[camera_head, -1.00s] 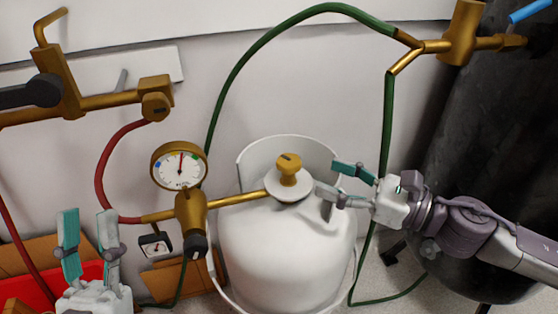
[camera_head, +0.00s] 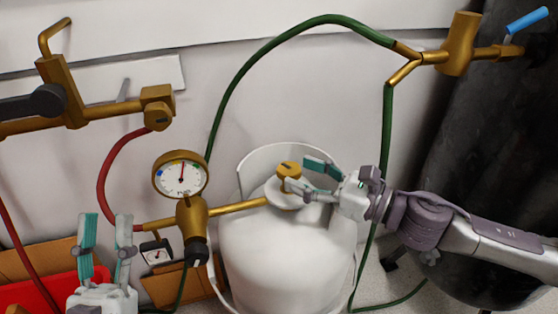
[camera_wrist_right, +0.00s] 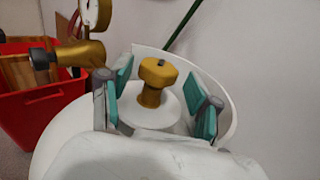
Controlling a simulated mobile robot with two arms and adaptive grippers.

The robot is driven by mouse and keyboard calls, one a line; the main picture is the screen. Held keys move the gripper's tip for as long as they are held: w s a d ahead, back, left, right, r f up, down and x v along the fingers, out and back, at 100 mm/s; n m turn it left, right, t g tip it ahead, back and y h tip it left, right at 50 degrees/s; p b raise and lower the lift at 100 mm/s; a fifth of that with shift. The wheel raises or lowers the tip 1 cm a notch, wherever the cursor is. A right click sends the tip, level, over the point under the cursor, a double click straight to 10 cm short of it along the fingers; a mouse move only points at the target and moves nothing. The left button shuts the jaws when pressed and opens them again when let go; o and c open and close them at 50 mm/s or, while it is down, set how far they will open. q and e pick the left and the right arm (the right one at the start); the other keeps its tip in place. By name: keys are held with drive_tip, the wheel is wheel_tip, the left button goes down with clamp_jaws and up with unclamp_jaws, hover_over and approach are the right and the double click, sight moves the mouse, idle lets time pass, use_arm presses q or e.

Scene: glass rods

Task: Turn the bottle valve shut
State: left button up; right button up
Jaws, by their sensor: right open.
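The white gas bottle (camera_head: 285,255) stands upright in the middle of the head view. Its brass valve knob (camera_head: 288,170) sits on top, partly covered by my right gripper there. In the right wrist view the knob (camera_wrist_right: 156,80) stands between the two fingers, with a gap on each side. My right gripper (camera_head: 305,178) is open and reaches the knob from the right; it also shows in the right wrist view (camera_wrist_right: 158,100). My left gripper (camera_head: 104,235) is at the lower left of the head view, pointing up, fingers apart and empty, away from the bottle.
A brass regulator with a round gauge (camera_head: 181,175) joins the bottle's left side. A green hose (camera_head: 243,75) arches over the bottle to a brass Y fitting (camera_head: 408,62). A red crate (camera_head: 35,294) is at the lower left. A large black cylinder (camera_head: 470,150) stands at the right.

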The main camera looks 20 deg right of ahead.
sight(278, 165)
drive_tip(key=p+x, duration=0.1)
drive_tip(key=x, duration=0.2)
drive_tip(key=shift+w+a+r, duration=0.15)
drive_tip(key=shift+w+a, duration=0.1)
drive_tip(key=shift+a, duration=0.05)
use_arm(q)
drive_tip(key=w+f+g+y, duration=0.1)
drive_tip(key=w+f+g, duration=0.2)
drive_tip(key=f, duration=0.3)
drive_tip(key=shift+w+g+y, duration=0.3)
drive_tip(key=shift+w+g, duration=0.05)
drive_tip(key=shift+g, duration=0.55)
use_arm(e)
drive_tip(key=shift+x, duration=0.95)
use_arm(q)
drive_tip(key=shift+f, duration=0.1)
